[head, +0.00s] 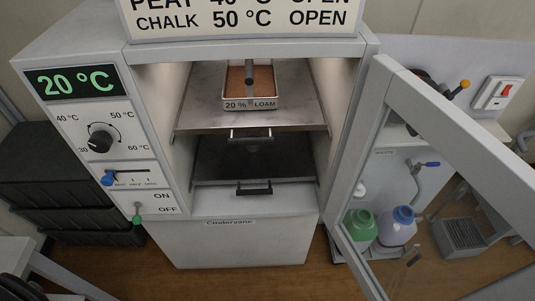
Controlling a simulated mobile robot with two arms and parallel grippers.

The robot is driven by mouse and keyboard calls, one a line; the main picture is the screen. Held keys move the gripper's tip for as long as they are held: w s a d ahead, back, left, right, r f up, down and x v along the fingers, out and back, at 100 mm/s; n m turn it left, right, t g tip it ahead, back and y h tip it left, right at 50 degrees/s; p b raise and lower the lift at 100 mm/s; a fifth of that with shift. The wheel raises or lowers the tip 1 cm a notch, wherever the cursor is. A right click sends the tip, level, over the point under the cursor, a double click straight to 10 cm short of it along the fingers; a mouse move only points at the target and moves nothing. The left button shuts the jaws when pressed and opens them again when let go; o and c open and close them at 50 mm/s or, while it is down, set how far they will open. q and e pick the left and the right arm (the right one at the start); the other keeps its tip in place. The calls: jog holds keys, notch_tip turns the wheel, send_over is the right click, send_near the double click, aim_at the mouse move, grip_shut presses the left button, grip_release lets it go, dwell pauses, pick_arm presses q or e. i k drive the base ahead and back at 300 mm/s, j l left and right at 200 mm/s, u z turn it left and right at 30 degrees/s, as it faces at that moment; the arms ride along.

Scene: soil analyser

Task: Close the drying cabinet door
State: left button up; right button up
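The drying cabinet (243,241) stands in the middle of the head view with its front open. Its door (455,150), a light grey frame around a clear pane, stands wide open on the right, swung out towards me. The door's outer part runs out of the picture at the lower right. Inside, a tray of brown soil labelled "20 % LOAM" (248,104) sits on the upper shelf (195,116). A lower shelf (215,160) with a dark handle looks empty. Neither of my grippers is in view.
The control panel (100,140) on the left reads 20 °C. Black stacked crates (60,180) stand left of the cabinet. Wooden floor (240,284) shows in front.

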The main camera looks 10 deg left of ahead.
aim_at(504, 179)
jog(key=l, duration=0.9)
jog(key=i+l, duration=0.1)
jog(key=l, duration=0.75)
jog(key=l+u, duration=0.6)
jog(key=u, duration=0.15)
jog(key=k+l+u, duration=0.1)
jog(key=l+u, duration=0.15)
jog(key=u, duration=0.15)
jog(key=k+l+u, duration=0.1)
jog(key=l+u, duration=0.15)
jog(key=u, duration=0.15)
